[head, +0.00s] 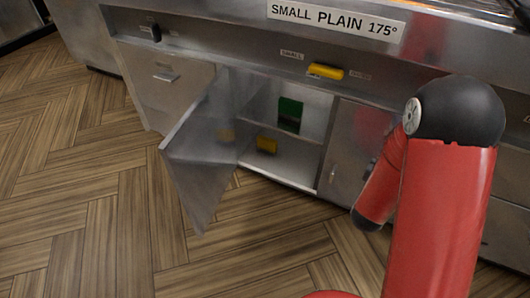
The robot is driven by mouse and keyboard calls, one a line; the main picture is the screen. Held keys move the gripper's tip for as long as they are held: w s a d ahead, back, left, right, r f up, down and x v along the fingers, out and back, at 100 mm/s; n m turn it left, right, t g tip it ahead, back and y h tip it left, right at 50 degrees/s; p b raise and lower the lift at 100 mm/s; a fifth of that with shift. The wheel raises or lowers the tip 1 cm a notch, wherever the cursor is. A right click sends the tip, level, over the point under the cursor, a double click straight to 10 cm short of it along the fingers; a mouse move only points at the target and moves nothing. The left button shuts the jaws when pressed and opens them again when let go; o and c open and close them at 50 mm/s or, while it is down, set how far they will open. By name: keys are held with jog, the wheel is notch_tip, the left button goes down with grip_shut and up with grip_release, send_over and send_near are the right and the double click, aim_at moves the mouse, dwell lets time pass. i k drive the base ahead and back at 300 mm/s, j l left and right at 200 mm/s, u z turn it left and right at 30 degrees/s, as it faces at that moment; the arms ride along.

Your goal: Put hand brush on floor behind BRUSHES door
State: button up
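A metal cabinet door (200,145) stands swung open to the left, under the range front. No BRUSHES label is readable on it. Inside the open cabinet (290,172), a small yellow object (266,145) is at the left, low down near the cabinet floor. A green object with a dark lower part (289,113) is against the back, higher up. I cannot tell whether either one is the hand brush. My red arm, with a black joint, fills the right side, but my gripper is not in view.
A closed door (348,150) is right of the opening, partly behind my arm. A yellow handle (326,71) is above, below a "SMALL PLAIN 175°" sign (335,20). The open door juts over the wooden floor (90,200), which is clear at left and front.

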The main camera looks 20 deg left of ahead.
aim_at(299, 160)
jog(key=i+l+u, duration=0.1)
jog(key=u, duration=0.35)
jog(key=i+l+u, duration=0.2)
jog(key=u, duration=0.25)
jog(key=i+l+u, duration=0.15)
jog(key=u, duration=0.3)
jog(key=i+l+u, duration=0.2)
jog(key=u, duration=0.15)
jog(key=i+l+u, duration=0.15)
jog(key=u, duration=0.2)
jog(key=l, duration=0.1)
